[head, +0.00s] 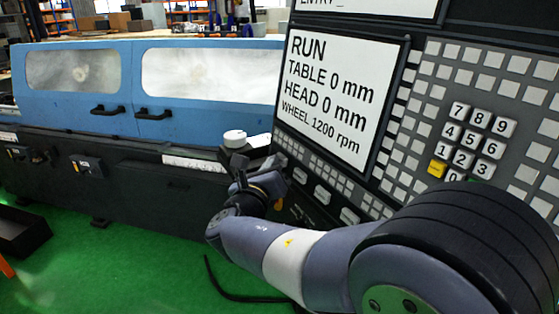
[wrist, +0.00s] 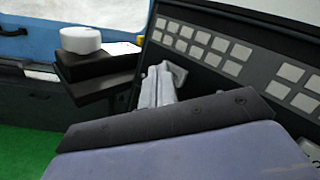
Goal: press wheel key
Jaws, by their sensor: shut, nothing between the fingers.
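The control panel (head: 420,155) carries a screen (head: 340,90) reading RUN, TABLE 0 mm, HEAD 0 mm, WHEEL 1200 rpm. A band of blank-looking light grey keys (head: 322,178) runs below the screen; it also shows in the wrist view, where one key (wrist: 220,44) is near the middle. No key label for the wheel is legible, so I cannot tell which is the wheel key. In the head view the fingertips are hard to make out.
A white round knob (head: 235,138) stands on a black ledge left of the panel, close to my gripper. A number keypad (head: 478,137) with one yellow key is at right. The blue grinder doors (head: 70,80) are closed. Green floor lies open at lower left.

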